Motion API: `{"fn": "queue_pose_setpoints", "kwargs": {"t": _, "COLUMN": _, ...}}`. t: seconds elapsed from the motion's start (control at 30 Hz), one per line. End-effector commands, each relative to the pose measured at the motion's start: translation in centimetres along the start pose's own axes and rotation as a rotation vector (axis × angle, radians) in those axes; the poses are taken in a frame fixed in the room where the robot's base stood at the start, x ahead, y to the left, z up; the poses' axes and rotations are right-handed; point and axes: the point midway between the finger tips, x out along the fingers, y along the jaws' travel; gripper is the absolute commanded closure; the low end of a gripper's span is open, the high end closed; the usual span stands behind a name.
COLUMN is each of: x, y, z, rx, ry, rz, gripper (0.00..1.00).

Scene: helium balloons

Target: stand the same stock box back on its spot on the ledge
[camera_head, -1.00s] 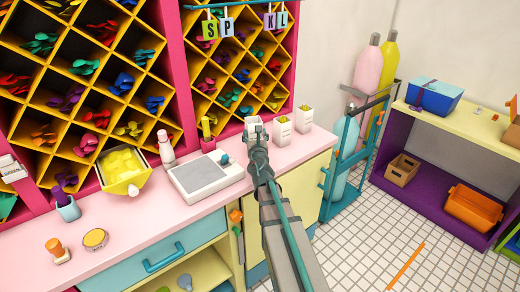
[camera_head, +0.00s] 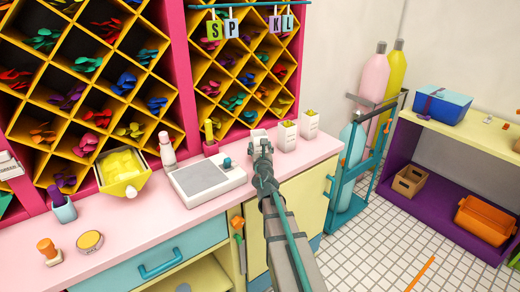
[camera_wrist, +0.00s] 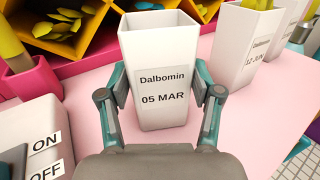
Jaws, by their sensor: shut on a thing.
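A tall white stock box (camera_wrist: 160,52) with an open top stands upright between my fingers in the wrist view. Its label reads "Dalbomin 05 MAR". My gripper (camera_wrist: 160,95) is shut on its two sides. In the head view my gripper (camera_head: 262,147) covers most of the box (camera_head: 257,132), with only its upper part showing. The box is over the pink ledge (camera_head: 120,228), to the left of two similar white boxes. I cannot tell whether its base touches the ledge.
Two white boxes (camera_head: 287,136) (camera_head: 310,122) with yellow contents stand close on the right. A scale (camera_head: 205,181) with a blue-green knob is on the left. A pink holder (camera_wrist: 32,80) is behind left. Yellow diamond-shaped cubbies (camera_head: 240,85) rise behind the ledge.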

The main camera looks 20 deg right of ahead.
Motion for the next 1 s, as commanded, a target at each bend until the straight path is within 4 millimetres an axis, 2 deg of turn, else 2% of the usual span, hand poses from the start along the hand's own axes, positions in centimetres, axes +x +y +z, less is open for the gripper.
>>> {"fn": "queue_pose_setpoints", "kwargs": {"t": 0.1, "x": 0.0, "y": 0.0, "z": -0.4, "rx": 0.0, "ry": 0.0, "rz": 0.0, "gripper": 1.0}}
{"fn": "queue_pose_setpoints", "kwargs": {"t": 0.13, "x": 0.0, "y": 0.0, "z": -0.4, "rx": 0.0, "ry": 0.0, "rz": 0.0, "gripper": 0.34}}
{"fn": "queue_pose_setpoints", "kwargs": {"t": 0.27, "x": 0.0, "y": 0.0, "z": -0.3, "rx": 0.0, "ry": 0.0, "rz": 0.0, "gripper": 0.12}}
{"fn": "queue_pose_setpoints", "kwargs": {"t": 0.3, "x": 0.0, "y": 0.0, "z": -0.3, "rx": 0.0, "ry": 0.0, "rz": 0.0, "gripper": 0.1}}
{"fn": "queue_pose_setpoints", "kwargs": {"t": 0.77, "x": 0.0, "y": 0.0, "z": 0.2, "rx": 0.0, "ry": 0.0, "rz": 0.0, "gripper": 0.1}}
{"fn": "queue_pose_setpoints", "kwargs": {"t": 1.0, "x": -2.8, "y": -0.5, "z": -0.2, "rx": 0.0, "ry": 0.0, "rz": 0.004, "gripper": 0.1}}
